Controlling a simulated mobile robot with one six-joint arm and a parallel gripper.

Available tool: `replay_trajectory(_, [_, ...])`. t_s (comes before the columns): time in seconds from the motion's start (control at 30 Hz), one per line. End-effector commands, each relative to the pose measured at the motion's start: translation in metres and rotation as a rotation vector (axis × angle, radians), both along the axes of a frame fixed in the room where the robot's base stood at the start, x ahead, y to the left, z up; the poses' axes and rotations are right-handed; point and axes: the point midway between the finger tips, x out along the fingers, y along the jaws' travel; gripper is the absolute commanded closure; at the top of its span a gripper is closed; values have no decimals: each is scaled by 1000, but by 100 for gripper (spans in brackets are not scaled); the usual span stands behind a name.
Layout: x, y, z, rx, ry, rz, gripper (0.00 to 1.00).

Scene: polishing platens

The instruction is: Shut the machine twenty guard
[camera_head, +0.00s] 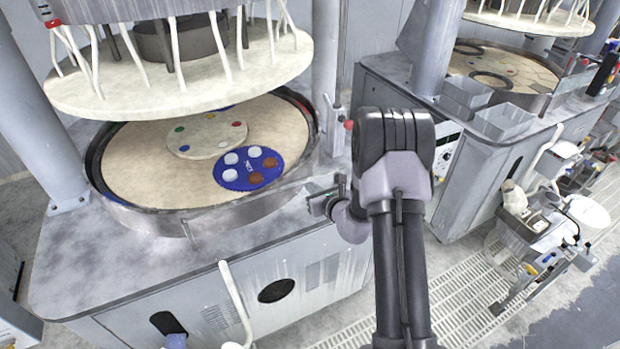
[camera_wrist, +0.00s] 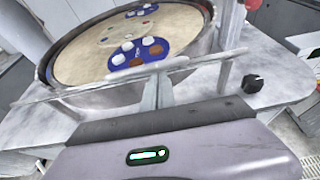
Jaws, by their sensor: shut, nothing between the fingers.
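The near machine has a round platen (camera_head: 130,165) ringed by a low curved metal guard (camera_head: 245,208). I cannot read a machine number. The guard wall stands along the front of the platen, and a small upright tab (camera_head: 189,236) sits on its front. In the wrist view the curved wall (camera_wrist: 115,96) lies ahead and to the left. My gripper (camera_head: 318,206) is shut and empty, just right of the guard's right end. In the wrist view its fingers (camera_wrist: 157,80) are together. A thin pale bar crosses at the fingertips; I cannot tell whether they touch it.
A blue carrier (camera_head: 230,184) with white and brown discs lies on the platen. A large round plate (camera_head: 190,85) with hanging hoses is above it. A red knob (camera_head: 349,125) and a black dial (camera_wrist: 253,83) are close to my gripper. A second machine (camera_head: 480,125) stands right.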

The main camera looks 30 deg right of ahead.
Motion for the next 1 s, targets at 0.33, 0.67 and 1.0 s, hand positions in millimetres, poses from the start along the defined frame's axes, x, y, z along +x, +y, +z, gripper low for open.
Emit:
replay_trajectory(0.33, [41,1,44,-3,270,2,100])
replay_trajectory(0.67, [82,1,60,-3,268,2,100])
replay_trajectory(1.0, [108,1,67,-2,270,2,100])
